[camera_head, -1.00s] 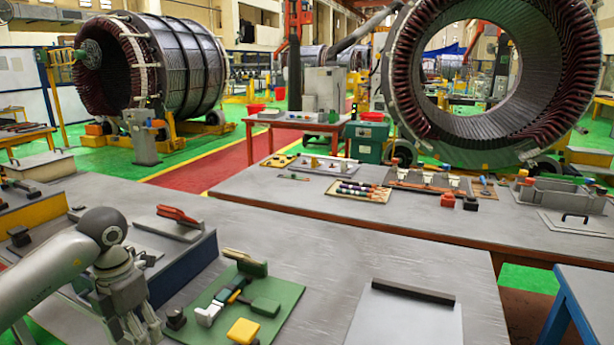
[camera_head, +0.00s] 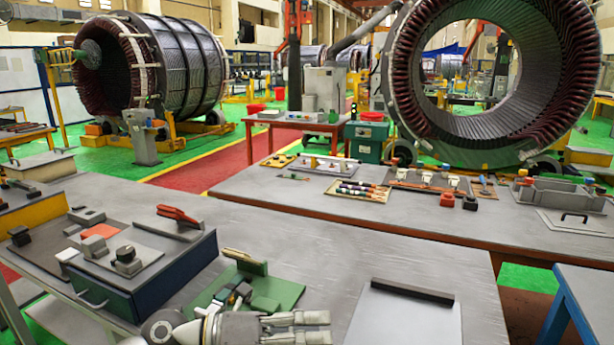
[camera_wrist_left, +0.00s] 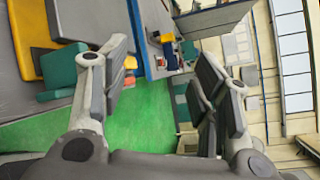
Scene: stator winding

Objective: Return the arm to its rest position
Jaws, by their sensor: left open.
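My left arm enters at the bottom of the head view, low over the front of the near grey workbench (camera_head: 330,250). My left gripper (camera_head: 322,328) points to the right there, in front of the green mat (camera_head: 290,292) and covering its lower part. In the left wrist view the fingers of my left gripper (camera_wrist_left: 165,72) stand apart with nothing between them. The green floor (camera_wrist_left: 150,105) and distant shop equipment show beyond them. My right gripper is in neither current view.
A blue box (camera_head: 130,285) with small parts on top stands left of the mat. A flat grey plate (camera_head: 405,320) lies to the right of the gripper. The bench between mat and plate is clear. Tools and colored parts lie on the far bench (camera_head: 300,205).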

